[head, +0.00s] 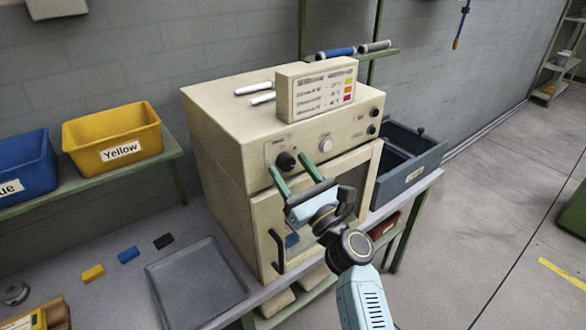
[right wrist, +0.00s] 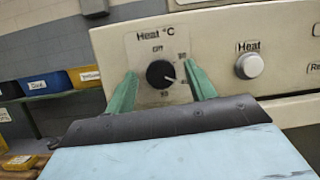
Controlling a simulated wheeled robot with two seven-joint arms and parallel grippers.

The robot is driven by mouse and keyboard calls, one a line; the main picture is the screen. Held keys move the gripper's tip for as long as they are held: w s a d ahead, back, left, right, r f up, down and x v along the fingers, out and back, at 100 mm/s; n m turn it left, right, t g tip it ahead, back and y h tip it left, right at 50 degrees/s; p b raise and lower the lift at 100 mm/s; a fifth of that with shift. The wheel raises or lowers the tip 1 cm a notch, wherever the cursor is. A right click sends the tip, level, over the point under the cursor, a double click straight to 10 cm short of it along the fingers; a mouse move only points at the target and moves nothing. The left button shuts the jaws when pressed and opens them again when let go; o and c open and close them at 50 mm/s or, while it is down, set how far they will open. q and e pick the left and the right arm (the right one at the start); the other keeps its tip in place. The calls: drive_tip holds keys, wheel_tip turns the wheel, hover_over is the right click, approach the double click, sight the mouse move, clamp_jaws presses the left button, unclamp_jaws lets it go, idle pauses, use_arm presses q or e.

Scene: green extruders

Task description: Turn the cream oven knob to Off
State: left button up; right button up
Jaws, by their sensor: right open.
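The cream oven (head: 220,120) stands on the bench, with a black round knob (head: 286,161) at the left of its front panel. In the right wrist view the knob (right wrist: 160,74) sits on a plate marked "Heat °C", with "Off" at the top. Its white pointer mark points right and slightly down, away from "Off". My right gripper (head: 289,164) is open, its two green fingers (right wrist: 161,84) on either side of the knob. I cannot tell whether they touch it. My left gripper is not in view.
A silver "Heat" button (right wrist: 249,66) sits right of the knob. A cream box with colored labels (head: 317,90) and white markers lie on top of the oven. A yellow bin (head: 85,138), a blue bin (head: 20,172) and a grey tray (head: 165,285) are at left.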

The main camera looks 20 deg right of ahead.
drive_tip(key=c, duration=1)
